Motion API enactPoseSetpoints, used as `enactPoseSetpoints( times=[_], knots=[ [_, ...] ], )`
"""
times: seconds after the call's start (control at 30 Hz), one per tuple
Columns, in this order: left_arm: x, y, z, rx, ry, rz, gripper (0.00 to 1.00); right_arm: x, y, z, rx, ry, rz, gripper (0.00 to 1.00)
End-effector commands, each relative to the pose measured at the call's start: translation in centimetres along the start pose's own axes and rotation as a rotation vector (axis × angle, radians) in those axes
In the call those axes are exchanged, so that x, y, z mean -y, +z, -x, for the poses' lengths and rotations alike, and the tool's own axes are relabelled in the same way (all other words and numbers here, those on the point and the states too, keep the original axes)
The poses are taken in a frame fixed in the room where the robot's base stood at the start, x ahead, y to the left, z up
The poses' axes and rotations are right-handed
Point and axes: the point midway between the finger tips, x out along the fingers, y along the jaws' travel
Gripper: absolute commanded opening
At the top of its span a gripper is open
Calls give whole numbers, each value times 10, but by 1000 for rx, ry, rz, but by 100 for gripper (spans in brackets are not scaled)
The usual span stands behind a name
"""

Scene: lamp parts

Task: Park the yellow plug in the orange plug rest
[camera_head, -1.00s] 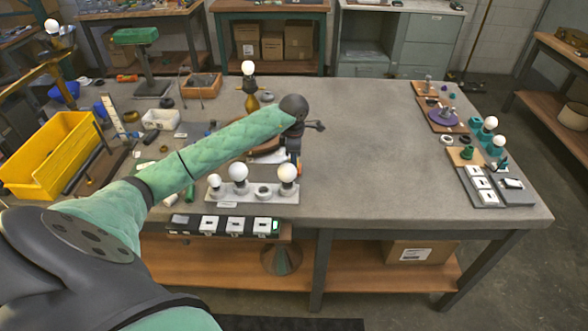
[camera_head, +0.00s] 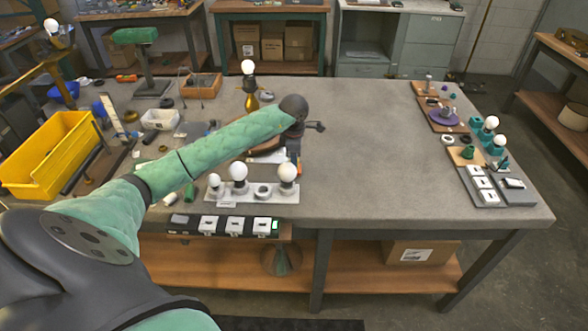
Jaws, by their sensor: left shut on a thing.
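My left arm reaches in from the left over the bench. Its gripper (camera_head: 293,156) points down near the middle of the bench, behind the white bulb holder strip. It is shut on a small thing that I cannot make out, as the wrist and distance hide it. I cannot clearly pick out a yellow plug. A brown-orange piece (camera_head: 268,156) lies just left of the gripper, partly hidden by my forearm; I cannot tell whether it is the orange plug rest. My right gripper is not in view.
A white strip with bulbs (camera_head: 258,197) stands in front of the gripper, with a switch bar (camera_head: 222,226) at the front edge. A yellow bin (camera_head: 50,160) is at left. The bench right of centre is clear.

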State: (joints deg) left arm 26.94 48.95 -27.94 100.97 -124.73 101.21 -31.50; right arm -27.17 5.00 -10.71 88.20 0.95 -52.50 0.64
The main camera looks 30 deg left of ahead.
Motion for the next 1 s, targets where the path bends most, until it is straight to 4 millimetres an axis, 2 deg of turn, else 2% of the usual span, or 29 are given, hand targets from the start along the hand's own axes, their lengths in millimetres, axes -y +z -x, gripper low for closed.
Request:
enactPoseSetpoints(
  times=[1.0],
  knots=[
    [0, -1, -4, -2, 1, 1, 0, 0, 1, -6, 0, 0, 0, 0]
  ],
)
